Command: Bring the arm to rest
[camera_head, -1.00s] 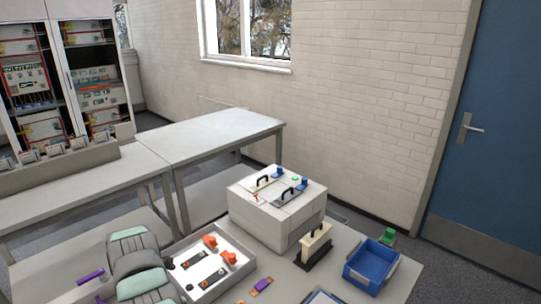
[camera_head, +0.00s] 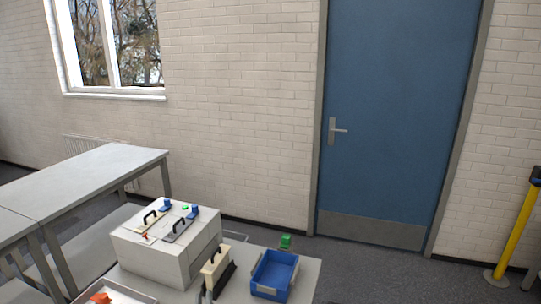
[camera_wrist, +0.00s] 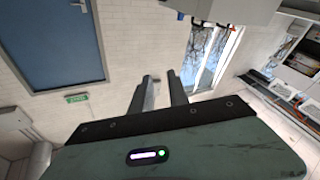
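My gripper (camera_wrist: 159,77) shows in the wrist view, where its two dark fingers stand apart with a gap between them. Nothing is held between them, and only the room's wall lies behind. The dark green body of my wrist fills the bottom of that view. My arm and gripper are out of the head view.
A white box-shaped device (camera_head: 166,249) with black handles stands on the near table. A cream block with a black base (camera_head: 215,272) and a blue bin (camera_head: 274,273) stand beside it. A blue door (camera_head: 395,120) and a yellow post (camera_head: 515,232) are at the right.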

